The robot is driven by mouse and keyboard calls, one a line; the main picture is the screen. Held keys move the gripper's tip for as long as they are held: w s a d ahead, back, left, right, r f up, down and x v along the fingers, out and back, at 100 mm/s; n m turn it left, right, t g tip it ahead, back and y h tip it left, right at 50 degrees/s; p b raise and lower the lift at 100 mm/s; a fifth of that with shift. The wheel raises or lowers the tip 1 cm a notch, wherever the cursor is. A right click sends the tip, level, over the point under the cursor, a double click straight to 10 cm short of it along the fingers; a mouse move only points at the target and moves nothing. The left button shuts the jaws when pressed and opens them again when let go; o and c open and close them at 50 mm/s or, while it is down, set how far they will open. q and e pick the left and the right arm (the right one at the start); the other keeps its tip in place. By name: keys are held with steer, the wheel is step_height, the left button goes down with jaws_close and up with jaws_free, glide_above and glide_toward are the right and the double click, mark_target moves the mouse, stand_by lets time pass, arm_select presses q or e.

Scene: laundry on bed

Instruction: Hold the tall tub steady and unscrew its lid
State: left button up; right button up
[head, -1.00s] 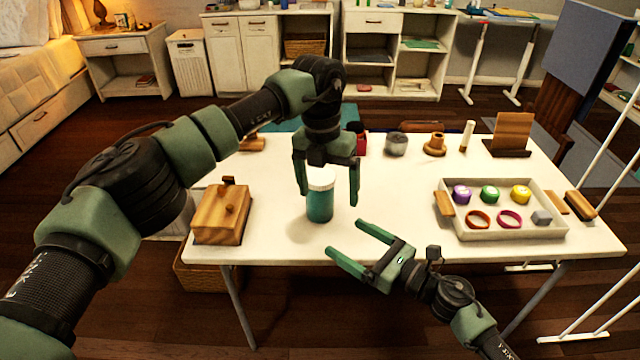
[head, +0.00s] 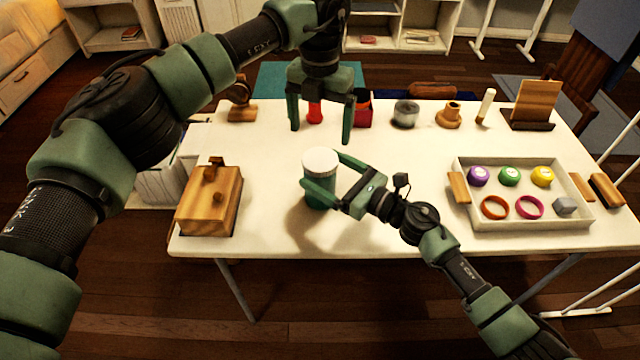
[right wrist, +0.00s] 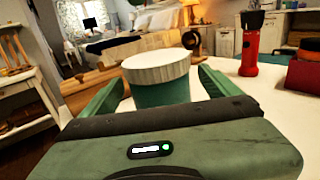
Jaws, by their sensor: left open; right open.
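The tall tub (head: 318,194) is teal with a white ribbed lid (head: 321,161) and stands upright on the white table. In the right wrist view the tub (right wrist: 163,92) and its lid (right wrist: 156,67) show between my fingers. My right gripper (head: 321,171) is open, with one finger on each side of the tub's body below the lid; I cannot tell whether they touch it. It also shows in the right wrist view (right wrist: 158,88). My left gripper (head: 320,132) is open and empty, raised above and behind the tub, pointing down.
A wooden box (head: 208,203) stands left of the tub. A red flashlight (right wrist: 249,50), red box (head: 363,112), grey jar (head: 405,115) and wooden stand (head: 527,118) line the back. The table's front middle is clear.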

arm_select(q)
steer(key=shift+s, duration=0.1)
arm_select(e)
steer(key=shift+w+a, duration=0.35)
steer(key=shift+a, duration=0.2)
